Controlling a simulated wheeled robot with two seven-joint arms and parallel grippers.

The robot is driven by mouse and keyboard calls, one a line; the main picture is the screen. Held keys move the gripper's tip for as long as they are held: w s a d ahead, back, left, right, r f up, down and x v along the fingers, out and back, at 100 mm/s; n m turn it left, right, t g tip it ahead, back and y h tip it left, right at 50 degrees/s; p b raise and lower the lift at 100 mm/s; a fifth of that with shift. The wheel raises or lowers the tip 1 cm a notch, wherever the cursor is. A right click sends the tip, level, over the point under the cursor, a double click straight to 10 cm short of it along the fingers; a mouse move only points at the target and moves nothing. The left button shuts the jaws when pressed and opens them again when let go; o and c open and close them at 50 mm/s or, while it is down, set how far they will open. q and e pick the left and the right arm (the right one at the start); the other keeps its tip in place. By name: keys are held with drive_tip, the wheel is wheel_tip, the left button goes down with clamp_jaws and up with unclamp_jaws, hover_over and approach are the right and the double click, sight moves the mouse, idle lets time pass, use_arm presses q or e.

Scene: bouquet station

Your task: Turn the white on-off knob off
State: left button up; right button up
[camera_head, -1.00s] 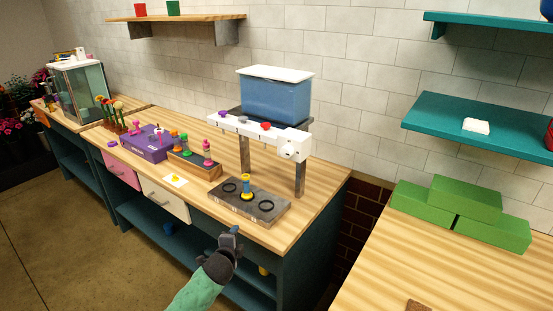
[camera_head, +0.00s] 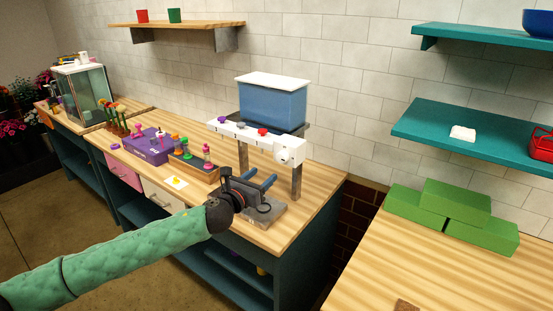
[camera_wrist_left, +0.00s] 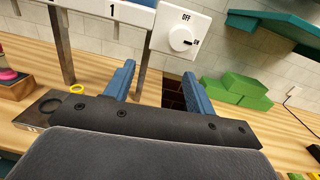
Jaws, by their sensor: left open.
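The white on-off knob (camera_wrist_left: 181,38) sits on a white box at the right end of the white rail (camera_head: 241,132). In the left wrist view the box reads OFF at the top and ON at the lower right, and the knob's pointer is toward ON. The knob also shows in the head view (camera_head: 285,156). My left gripper (camera_head: 265,182) has its blue fingers spread and empty, below and in front of the knob, apart from it. In the left wrist view its fingertips (camera_wrist_left: 159,72) stand either side below the knob box. My right gripper is not in view.
A blue tank (camera_head: 272,102) with a white lid stands above the rail. A grey plate (camera_head: 265,214) lies under my left gripper, partly hidden. Metal posts (camera_head: 297,181) hold up the rail. Green blocks (camera_head: 455,203) lie on the right table.

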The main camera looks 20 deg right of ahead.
sight(280, 159)
use_arm(q)
drive_tip(key=d+r+m+p, duration=0.1)
drive_tip(key=m, duration=0.1)
drive_tip(key=w+d+r+m+g+p, duration=0.1)
drive_tip(key=d+m, duration=0.1)
drive_tip(key=d+r+m+g+h+p, duration=0.1)
drive_tip(key=d+m+p, duration=0.1)
drive_tip(key=m, duration=0.1)
drive_tip(key=shift+w+r, duration=0.3)
drive_tip(key=shift+w, duration=0.05)
drive_tip(key=shift+w+d+f, duration=0.1)
drive_tip(key=shift+w+d, duration=0.25)
drive_tip(key=shift+d, duration=0.1)
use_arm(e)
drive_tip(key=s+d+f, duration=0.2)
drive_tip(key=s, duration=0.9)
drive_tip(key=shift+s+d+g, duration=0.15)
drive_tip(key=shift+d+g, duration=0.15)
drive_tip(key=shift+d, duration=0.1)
use_arm(q)
drive_tip(key=c, duration=1)
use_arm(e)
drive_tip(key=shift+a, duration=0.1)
